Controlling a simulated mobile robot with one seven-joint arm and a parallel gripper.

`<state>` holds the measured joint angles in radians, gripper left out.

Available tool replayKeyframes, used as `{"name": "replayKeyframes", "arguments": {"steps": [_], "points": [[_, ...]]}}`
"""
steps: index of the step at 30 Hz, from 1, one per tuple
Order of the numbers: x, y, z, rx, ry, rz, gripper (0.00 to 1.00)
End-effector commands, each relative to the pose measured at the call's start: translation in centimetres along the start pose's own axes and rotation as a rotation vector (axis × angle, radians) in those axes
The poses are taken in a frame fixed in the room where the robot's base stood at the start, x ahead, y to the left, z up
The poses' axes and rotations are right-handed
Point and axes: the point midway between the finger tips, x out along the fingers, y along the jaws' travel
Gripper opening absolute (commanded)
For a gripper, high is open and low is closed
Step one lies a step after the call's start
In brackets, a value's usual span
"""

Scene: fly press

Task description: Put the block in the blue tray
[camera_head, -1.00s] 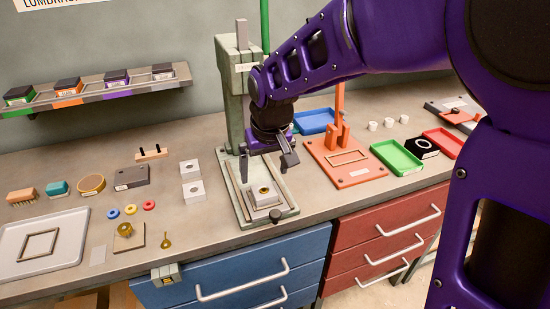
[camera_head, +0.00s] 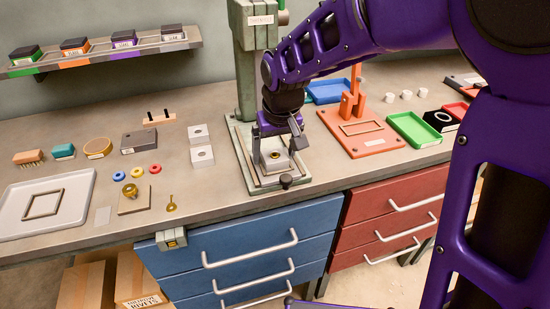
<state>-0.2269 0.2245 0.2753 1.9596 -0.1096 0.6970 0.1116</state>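A pale square block (camera_head: 272,162) with a small brass-coloured centre sits in the fixture on the green press base (camera_head: 243,160). My gripper (camera_head: 277,147) points down just above this block, with its fingers apart on either side. It appears open, and I cannot tell whether the fingers touch the block. The blue tray (camera_head: 328,91) lies behind and right of the press, partly hidden by my arm and the orange press. Two similar pale blocks with holes, one nearer (camera_head: 202,156) and one farther (camera_head: 198,134), sit left of the press.
The orange press (camera_head: 365,138) and green tray (camera_head: 414,129) stand to the right. The green press column (camera_head: 245,75) rises close behind my gripper. A dark grey block (camera_head: 139,141), coloured rings and a grey tray (camera_head: 80,188) lie left. Drawers (camera_head: 240,255) are below the front edge.

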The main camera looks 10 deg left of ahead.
Motion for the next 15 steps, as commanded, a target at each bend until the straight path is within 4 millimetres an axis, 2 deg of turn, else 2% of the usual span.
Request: {"name": "replayKeyframes", "arguments": {"steps": [1,12,15], "points": [[0.00,0.00,0.01,0.000,0.000,0.000,0.80],[0.00,0.01,0.03,0.000,0.000,0.000,0.14],[-0.03,0.01,-0.01,0.000,0.001,0.000,0.00]]}}
